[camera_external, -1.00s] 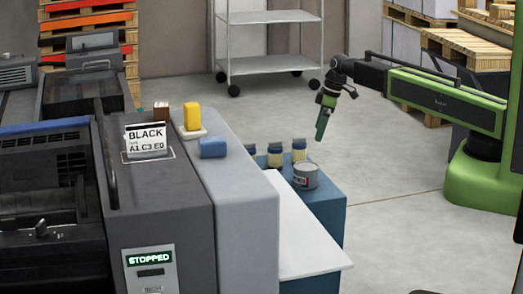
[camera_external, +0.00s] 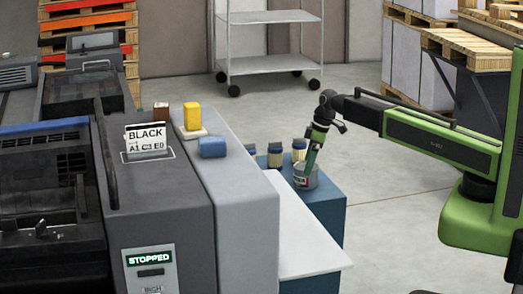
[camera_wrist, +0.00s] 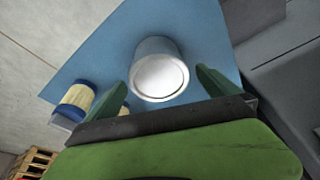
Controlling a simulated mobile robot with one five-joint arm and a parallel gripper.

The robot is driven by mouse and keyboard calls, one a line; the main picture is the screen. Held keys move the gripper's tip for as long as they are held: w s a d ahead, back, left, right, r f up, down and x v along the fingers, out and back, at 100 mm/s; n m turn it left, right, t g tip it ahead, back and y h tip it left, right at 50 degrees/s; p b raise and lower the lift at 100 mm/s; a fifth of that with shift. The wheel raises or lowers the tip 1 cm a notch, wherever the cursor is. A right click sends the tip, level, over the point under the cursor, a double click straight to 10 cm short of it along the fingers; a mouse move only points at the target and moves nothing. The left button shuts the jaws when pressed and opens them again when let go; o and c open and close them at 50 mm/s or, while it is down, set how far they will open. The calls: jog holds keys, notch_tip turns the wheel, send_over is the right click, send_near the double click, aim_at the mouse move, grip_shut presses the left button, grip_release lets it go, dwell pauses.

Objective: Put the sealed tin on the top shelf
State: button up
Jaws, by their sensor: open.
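The grey tin (camera_external: 305,180) stands upright on the blue cabinet top (camera_external: 326,186), near its front left side. My gripper (camera_external: 309,163) is over the tin, pointing down, and partly covers it. In the wrist view the tin (camera_wrist: 160,72) shows its round pale lid between the two green fingers of my gripper (camera_wrist: 158,80). The fingers are apart, with a gap on each side of the tin. A metal rack on wheels at the back has an upper shelf (camera_external: 275,17) and a lower shelf (camera_external: 275,64), both bare.
The grey press (camera_external: 240,200) and a white board (camera_external: 300,240) border the cabinet. Open floor (camera_external: 370,130) lies between cabinet and rack.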

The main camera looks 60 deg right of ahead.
jog(key=b+x, duration=0.3)
jog(key=x, duration=0.1)
jog(key=shift+d+f, duration=0.1)
jog(key=shift+f, duration=0.15)
jog(key=shift+r, duration=0.2)
jog(key=c, duration=1.9)
jog(key=shift+r+p, duration=0.55)
jog(key=shift+p, duration=0.1)
notch_tip(320, 180, up, 4)
jog(key=p, duration=0.3)
jog(key=shift+f+p, duration=0.15)
jog(key=shift+p, duration=0.15)
jog(key=s+d+r+p, duration=0.6)
jog(key=s+d, duration=0.1)
jog(key=s, duration=0.1)
jog(key=shift+s+d, duration=0.35)
jog(key=shift+d, duration=0.05)
